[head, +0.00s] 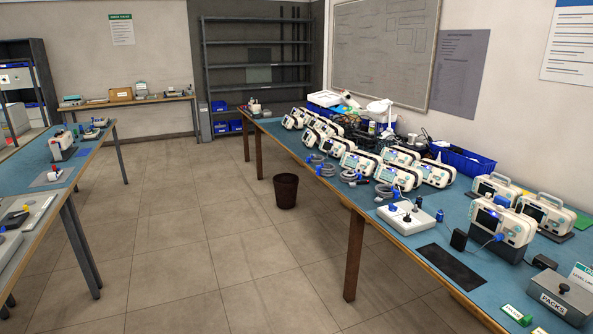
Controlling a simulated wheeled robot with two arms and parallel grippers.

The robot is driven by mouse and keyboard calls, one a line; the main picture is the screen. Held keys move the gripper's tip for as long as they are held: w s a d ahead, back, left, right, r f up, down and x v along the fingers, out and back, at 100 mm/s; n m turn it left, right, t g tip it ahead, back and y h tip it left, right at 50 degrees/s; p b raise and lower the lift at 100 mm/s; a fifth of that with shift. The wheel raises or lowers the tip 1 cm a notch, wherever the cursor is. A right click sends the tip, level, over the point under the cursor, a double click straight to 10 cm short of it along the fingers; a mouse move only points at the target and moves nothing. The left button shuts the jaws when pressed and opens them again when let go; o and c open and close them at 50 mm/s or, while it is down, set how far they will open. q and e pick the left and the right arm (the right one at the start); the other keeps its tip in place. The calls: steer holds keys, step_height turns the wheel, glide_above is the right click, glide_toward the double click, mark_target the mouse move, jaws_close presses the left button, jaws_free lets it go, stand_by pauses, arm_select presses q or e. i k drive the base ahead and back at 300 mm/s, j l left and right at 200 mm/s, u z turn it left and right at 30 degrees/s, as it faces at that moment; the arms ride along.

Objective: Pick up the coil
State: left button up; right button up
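Several grey coiled cables with blue connectors lie in a row along the front part of the long blue-topped bench on the right. The nearest coil (388,190) lies in front of a white monitor (398,175). Another coil (350,176) lies farther back along the row. More coils (326,169) lie beyond it, small in the picture. I cannot tell which coil the task means. Neither of my grippers shows in the head view.
A dark bin (286,191) stands on the floor. The floor between the benches is otherwise clear.

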mark_target(320, 172)
steer(key=i+z, duration=0.15)
steer(key=i, duration=2.5)
steer(key=j, duration=0.1)
